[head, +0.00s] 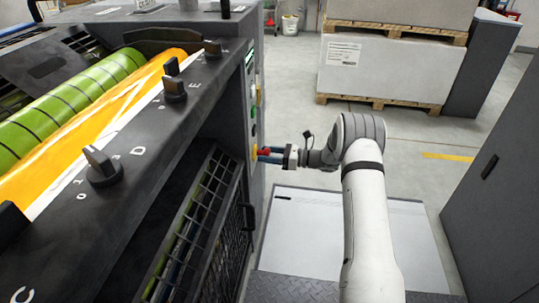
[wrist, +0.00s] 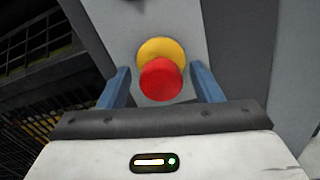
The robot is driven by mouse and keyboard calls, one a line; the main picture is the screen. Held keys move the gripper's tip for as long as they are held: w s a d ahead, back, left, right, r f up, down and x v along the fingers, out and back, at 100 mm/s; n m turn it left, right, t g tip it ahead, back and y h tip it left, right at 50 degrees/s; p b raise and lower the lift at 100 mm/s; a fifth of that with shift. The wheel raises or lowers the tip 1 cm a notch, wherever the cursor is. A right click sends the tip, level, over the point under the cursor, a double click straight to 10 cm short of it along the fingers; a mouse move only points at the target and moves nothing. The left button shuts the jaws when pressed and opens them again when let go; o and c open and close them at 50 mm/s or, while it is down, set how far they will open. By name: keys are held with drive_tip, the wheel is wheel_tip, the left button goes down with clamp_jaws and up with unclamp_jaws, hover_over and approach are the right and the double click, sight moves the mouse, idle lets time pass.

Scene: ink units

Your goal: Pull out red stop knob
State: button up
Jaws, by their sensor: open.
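The red stop knob (wrist: 161,80) sits in front of a round yellow base (wrist: 160,50) on a light grey panel, in the middle of the wrist view. My gripper (wrist: 160,88) is open, with one blue finger on each side of the knob and a visible gap to it on both sides. In the head view my gripper (head: 266,154) is at the machine's side panel. The red knob (head: 264,151) shows there only in part, close to the fingers, with a bit of yellow base at the panel.
The printing machine (head: 150,150) with a green roller (head: 60,115) and black rotary knobs (head: 102,166) fills the left. More coloured buttons (head: 253,112) are on the side panel above the stop knob. A black cage (head: 200,215) is below. A grey cabinet (head: 497,180) stands at right.

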drive_tip(key=shift+d, duration=0.1)
drive_tip(key=s+d+p, duration=0.1)
drive_tip(key=d+p, duration=0.1)
drive_tip(key=d, duration=0.5)
drive_tip(key=shift+s+d, duration=0.25)
drive_tip(key=s+a+r+n+g+h+p, duration=0.2)
drive_tip(key=s+r+n+h+p, duration=0.4)
drive_tip(key=r, duration=0.7)
drive_tip(key=s+a+r+n+g+h+p, duration=0.1)
drive_tip(key=s+r+n+g+p, duration=0.25)
drive_tip(key=s+r+p, duration=0.6)
drive_tip(key=s+d+r+n+t+h+p, duration=0.1)
drive_tip(key=s+d+r+n+h+p, duration=0.2)
drive_tip(key=s+r, duration=0.5)
drive_tip(key=s+d+r+n+t+h+p, duration=0.2)
drive_tip(key=s+d+r+n+h+p, duration=0.1)
drive_tip(key=s+r, duration=0.5)
drive_tip(key=s+d+r+n+t+h+p, duration=0.1)
drive_tip(key=s+d+r+n+h+p, duration=0.2)
drive_tip(key=s+r+n+p, duration=0.4)
drive_tip(key=shift+s+r+t+h, duration=0.35)
drive_tip(key=shift+s+r+h, duration=0.05)
drive_tip(key=shift+r+h, duration=0.4)
